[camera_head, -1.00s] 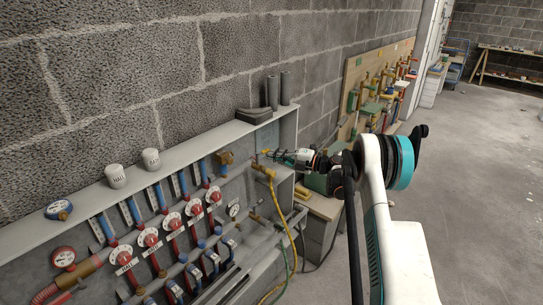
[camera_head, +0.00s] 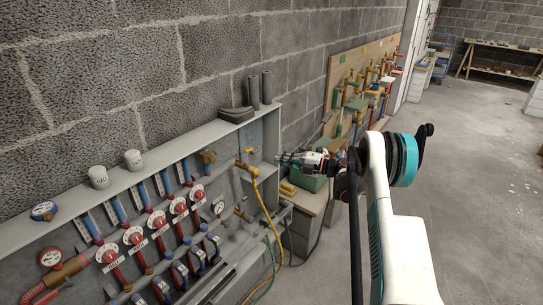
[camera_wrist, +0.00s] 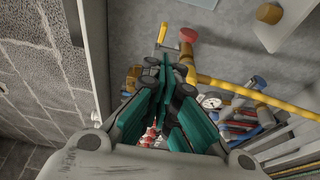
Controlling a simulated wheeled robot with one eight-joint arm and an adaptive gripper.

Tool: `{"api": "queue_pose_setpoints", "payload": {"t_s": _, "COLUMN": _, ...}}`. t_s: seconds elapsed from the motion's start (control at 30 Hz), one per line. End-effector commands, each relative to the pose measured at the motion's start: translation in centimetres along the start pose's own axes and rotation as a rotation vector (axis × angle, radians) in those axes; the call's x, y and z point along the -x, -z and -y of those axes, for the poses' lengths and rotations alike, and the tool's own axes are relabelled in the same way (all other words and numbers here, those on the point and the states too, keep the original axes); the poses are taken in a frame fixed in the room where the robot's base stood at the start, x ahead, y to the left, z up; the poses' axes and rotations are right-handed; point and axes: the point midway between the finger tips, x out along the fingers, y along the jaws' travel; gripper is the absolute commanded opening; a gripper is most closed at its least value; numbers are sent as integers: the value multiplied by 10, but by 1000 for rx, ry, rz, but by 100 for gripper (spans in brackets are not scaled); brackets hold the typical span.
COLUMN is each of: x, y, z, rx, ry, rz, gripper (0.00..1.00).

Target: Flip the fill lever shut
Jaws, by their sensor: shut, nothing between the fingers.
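The fill lever (camera_head: 249,150) looks like the small yellow handle on the brass valve at the top of the yellow hose (camera_head: 262,195). In the wrist view, a slim yellow handle (camera_wrist: 162,34) stands out beside a red round knob (camera_wrist: 188,35), and the thick yellow hose (camera_wrist: 235,89) runs off to the right. My gripper (camera_head: 280,157) is just right of the lever in the head view, with a gap between them. In the wrist view, its fingers (camera_wrist: 165,68) are together, empty and apart from the handle. I cannot tell the lever's exact angle.
The grey panel box holds several red dials (camera_head: 157,222), blue valves and a pressure gauge (camera_head: 218,207). White cups (camera_head: 133,160) and dark cylinders (camera_head: 267,87) stand on its top ledge. A wooden tool board (camera_head: 345,95) hangs beyond. The floor (camera_head: 465,200) at right is clear.

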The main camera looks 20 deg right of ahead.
Motion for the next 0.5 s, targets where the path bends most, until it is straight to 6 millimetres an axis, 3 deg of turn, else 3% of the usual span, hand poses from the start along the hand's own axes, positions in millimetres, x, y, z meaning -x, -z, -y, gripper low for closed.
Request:
{"api": "queue_pose_setpoints", "payload": {"t_s": 0.2, "x": 23, "y": -6, "z": -1, "rx": 0, "ry": 0, "rz": 0, "gripper": 0}}
{"api": "queue_pose_setpoints", "payload": {"t_s": 0.5, "x": 27, "y": -7, "z": 0, "rx": 0, "ry": 0, "rz": 0, "gripper": 0}}
